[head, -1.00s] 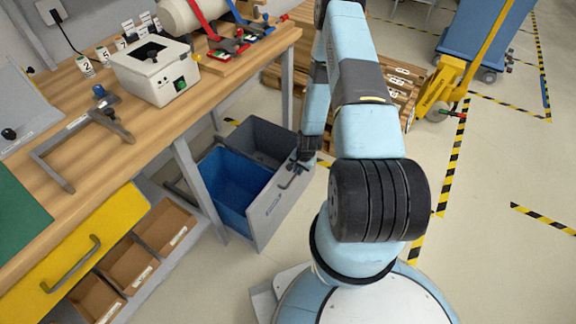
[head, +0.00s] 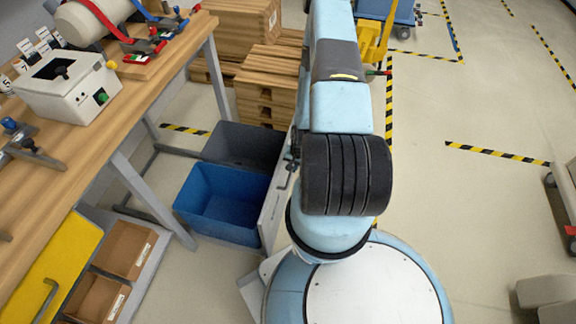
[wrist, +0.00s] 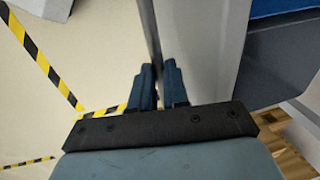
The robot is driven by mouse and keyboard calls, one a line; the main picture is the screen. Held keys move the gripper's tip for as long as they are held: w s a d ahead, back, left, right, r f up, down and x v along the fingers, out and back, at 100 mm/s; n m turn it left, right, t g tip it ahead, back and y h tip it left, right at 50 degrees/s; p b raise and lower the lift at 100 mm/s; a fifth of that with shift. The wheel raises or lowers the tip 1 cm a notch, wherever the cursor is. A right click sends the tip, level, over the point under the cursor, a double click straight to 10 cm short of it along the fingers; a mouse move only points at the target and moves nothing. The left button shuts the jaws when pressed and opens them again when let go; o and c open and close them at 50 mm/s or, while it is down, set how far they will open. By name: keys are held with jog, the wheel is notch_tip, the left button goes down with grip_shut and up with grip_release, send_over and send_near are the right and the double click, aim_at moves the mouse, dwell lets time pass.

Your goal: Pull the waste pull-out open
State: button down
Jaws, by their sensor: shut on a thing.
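The waste pull-out is out from under the workbench, with its grey front panel (head: 272,208) facing my body. Behind the panel sit a blue bin (head: 222,203) and a dark grey bin (head: 246,146), both open at the top. In the wrist view the panel (wrist: 195,50) stands just beyond my fingers. My gripper (wrist: 158,88) is shut on the dark bar handle (wrist: 148,35) of the panel. In the head view my arm hides most of the gripper and the handle.
The wooden workbench (head: 120,120) runs along the left, with a yellow drawer (head: 55,265) and cardboard boxes (head: 128,249) below. Wooden pallets (head: 268,85) stand behind the bins. A yellow pallet truck (head: 377,40) stands farther back. The floor to the right is mostly clear.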

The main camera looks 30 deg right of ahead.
jog(key=shift+s+a, duration=0.1)
jog(key=shift+s, duration=0.35)
jog(key=c, duration=1.1)
grip_release()
jog(key=shift+w, duration=0.15)
jog(key=shift+c, duration=0.2)
jog(key=shift+w, duration=0.1)
jog(key=r, duration=0.4)
jog(key=s+d+r, duration=0.1)
jog(key=r, duration=0.4)
jog(key=d+r, duration=0.1)
jog(key=r, duration=0.3)
jog(key=shift+s+d+r, duration=0.1)
jog(key=shift+s+r, duration=0.1)
jog(key=shift+s, duration=0.2)
jog(key=shift+s, duration=0.1)
